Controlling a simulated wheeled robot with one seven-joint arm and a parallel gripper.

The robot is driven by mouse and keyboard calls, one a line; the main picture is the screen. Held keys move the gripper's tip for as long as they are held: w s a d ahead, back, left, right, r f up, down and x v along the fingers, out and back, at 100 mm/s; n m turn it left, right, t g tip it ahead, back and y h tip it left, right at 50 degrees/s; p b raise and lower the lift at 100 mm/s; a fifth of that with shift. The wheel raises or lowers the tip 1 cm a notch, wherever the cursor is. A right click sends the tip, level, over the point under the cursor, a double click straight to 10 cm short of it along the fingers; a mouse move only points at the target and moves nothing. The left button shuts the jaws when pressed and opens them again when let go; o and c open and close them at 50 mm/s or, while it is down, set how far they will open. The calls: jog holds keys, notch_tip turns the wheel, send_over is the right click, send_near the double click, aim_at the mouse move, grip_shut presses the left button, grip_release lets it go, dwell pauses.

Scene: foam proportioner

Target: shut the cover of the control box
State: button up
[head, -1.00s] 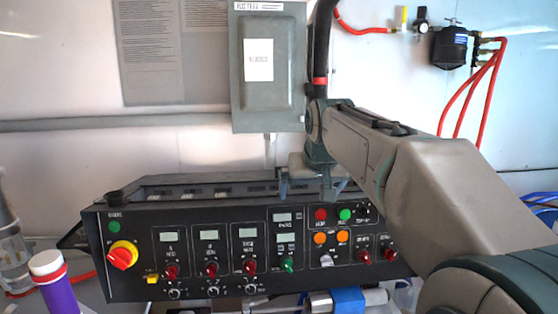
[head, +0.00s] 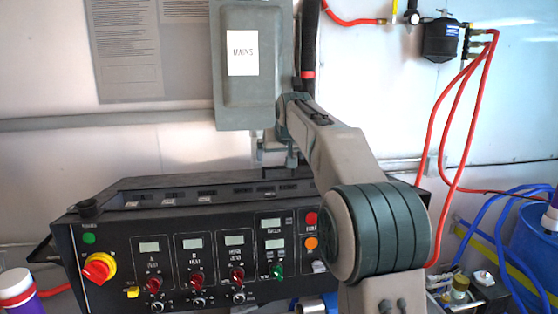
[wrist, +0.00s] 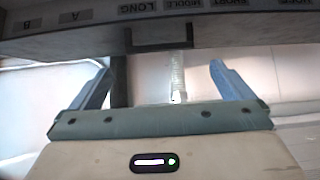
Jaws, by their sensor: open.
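The black control box (head: 170,245) stands below the wall, with knobs, displays and buttons on its sloped front. Along its top is a long recess with a row of small labelled parts (head: 210,191). I cannot clearly make out its cover or how far it stands open. My gripper (head: 276,160) is open and empty, above and behind the box's top edge, just under the grey mains box. In the wrist view its two blue-grey fingers (wrist: 160,85) are spread apart. A dark edge with labels (wrist: 165,12) and a bracket (wrist: 160,38) lie beyond them.
The grey mains box (head: 252,85) hangs on the wall close to my gripper. Red hoses (head: 455,140) and a black filter unit (head: 440,42) are at the right. A blue barrel (head: 535,245) and blue hoses stand at the lower right. A purple bottle with a white cap (head: 18,285) is at the lower left.

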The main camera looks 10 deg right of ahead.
jog(key=p, duration=0.1)
send_over(279, 179)
notch_tip(279, 179, down, 4)
jog(key=shift+w+f, duration=0.1)
jog(key=shift+w, duration=0.05)
jog(key=c, duration=1.1)
